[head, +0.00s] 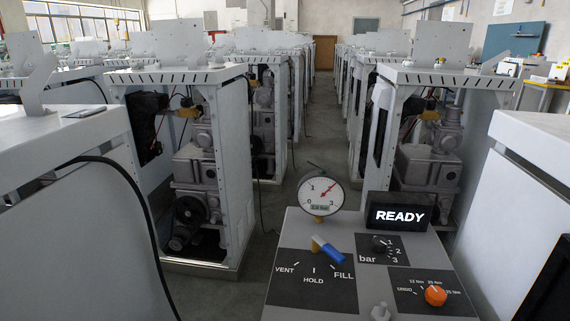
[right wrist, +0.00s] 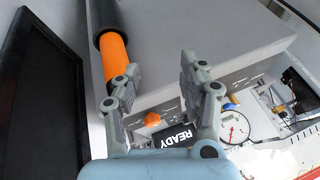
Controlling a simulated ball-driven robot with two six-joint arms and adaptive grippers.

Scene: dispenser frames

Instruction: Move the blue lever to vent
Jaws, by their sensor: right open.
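In the head view the blue lever (head: 331,253) sits on a black plate on the grey console, turned on a brass-coloured pivot. Its handle points down and right, toward the FILL mark. VENT is printed at the plate's left and HOLD in the middle. The lever shows small in the right wrist view (right wrist: 231,106), near the gauge. My right gripper (right wrist: 160,66) is open, with nothing between its fingers, and appears apart from the lever. It is not seen in the head view. My left gripper is in neither view.
The console bears a round gauge (head: 320,191), a lit READY display (head: 399,216), a black bar knob (head: 379,244) and an orange knob (head: 435,295). An orange-and-black handle (right wrist: 115,62) lies close by the right gripper's left finger. Grey machine frames line the aisle.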

